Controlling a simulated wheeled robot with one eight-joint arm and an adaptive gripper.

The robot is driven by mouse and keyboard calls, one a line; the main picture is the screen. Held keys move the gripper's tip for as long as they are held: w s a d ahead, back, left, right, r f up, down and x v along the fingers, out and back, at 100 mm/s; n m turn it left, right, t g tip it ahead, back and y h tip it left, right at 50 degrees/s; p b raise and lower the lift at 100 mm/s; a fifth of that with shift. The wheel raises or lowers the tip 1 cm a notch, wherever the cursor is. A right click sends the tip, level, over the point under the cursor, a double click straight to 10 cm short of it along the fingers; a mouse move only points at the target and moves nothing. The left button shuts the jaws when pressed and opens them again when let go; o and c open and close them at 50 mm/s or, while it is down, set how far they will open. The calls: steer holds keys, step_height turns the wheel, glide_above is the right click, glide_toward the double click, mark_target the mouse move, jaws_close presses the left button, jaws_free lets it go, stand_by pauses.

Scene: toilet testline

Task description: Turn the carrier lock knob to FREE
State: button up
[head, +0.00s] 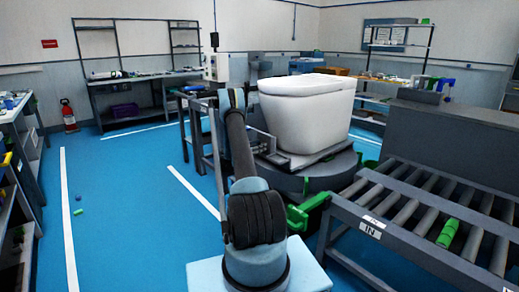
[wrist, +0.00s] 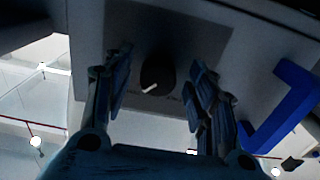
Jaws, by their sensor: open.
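In the wrist view a round dark knob (wrist: 158,72) sits on a grey panel (wrist: 205,38). Its white pointer line points to the lower left of the picture. Faint lettering near the knob is too small and dark to read. My gripper (wrist: 160,66) is open, with one finger to the left of the knob and one to the right. A gap shows between the knob and each finger; I cannot tell how far the fingertips are from the panel. In the head view my arm covers the gripper, and the knob cannot be made out.
A blue handle (wrist: 278,108) stands right of my right finger in the wrist view. In the head view a white toilet (head: 308,115) sits on a dark round base (head: 325,185). A roller conveyor (head: 400,215) is at right.

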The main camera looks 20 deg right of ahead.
steer(key=shift+d, duration=0.15)
steer(key=shift+c, duration=0.4)
steer(key=c, duration=1)
steer(key=shift+o, duration=0.2)
steer(key=shift+w, duration=0.1)
steer(key=shift+n, duration=7.9)
